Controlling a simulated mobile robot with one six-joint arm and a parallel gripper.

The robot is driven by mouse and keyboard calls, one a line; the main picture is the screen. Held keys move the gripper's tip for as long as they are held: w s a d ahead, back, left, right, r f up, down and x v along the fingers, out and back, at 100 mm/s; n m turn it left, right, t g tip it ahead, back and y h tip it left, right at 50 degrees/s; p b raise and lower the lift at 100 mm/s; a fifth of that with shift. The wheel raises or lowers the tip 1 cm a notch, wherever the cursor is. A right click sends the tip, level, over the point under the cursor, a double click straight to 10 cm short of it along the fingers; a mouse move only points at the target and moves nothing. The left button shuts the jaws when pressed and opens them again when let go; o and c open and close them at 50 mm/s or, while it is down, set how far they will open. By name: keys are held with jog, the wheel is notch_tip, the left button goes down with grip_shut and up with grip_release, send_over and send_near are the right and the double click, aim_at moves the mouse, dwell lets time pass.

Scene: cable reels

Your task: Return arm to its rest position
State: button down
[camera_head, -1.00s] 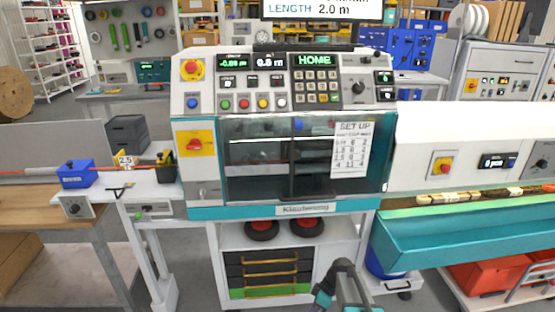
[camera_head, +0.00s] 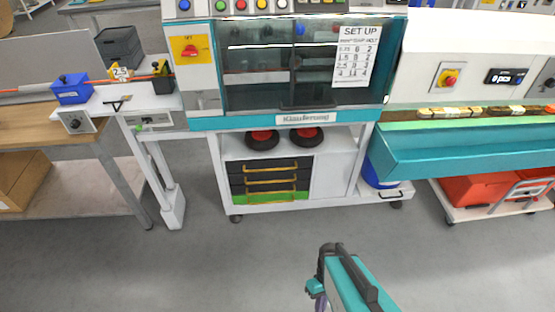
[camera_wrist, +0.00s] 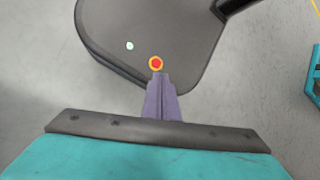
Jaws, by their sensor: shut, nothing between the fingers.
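My gripper (camera_wrist: 157,76) shows in the wrist view as two purple-grey fingers pressed together, with nothing between them. It points over a dark rounded panel that looks like part of my own base, with a red and yellow button just beyond the fingertips. I cannot tell whether the fingers touch the button. In the head view my teal and dark arm is low, right of the middle, above open grey floor. The gripper itself cannot be made out clearly there.
The machine (camera_head: 297,122) stands ahead, with drawers (camera_head: 270,180) and two black-and-red wheels below. A wooden-topped bench (camera_head: 48,125) is at left. A teal trough (camera_head: 470,150) and a cart with red bins (camera_head: 485,190) are at right. The floor (camera_head: 230,265) in front is clear.

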jog(key=shift+s+d+r+m+h, duration=0.15)
jog(key=shift+d+m, duration=0.2)
jog(key=shift+m, duration=0.55)
jog(key=shift+w+d+r+m+h, duration=0.1)
jog(key=shift+d+m+h, duration=0.15)
jog(key=shift+m, duration=0.65)
jog(key=shift+s+d+r+m+h, duration=0.1)
jog(key=shift+d+m, duration=0.3)
jog(key=shift+m, duration=0.5)
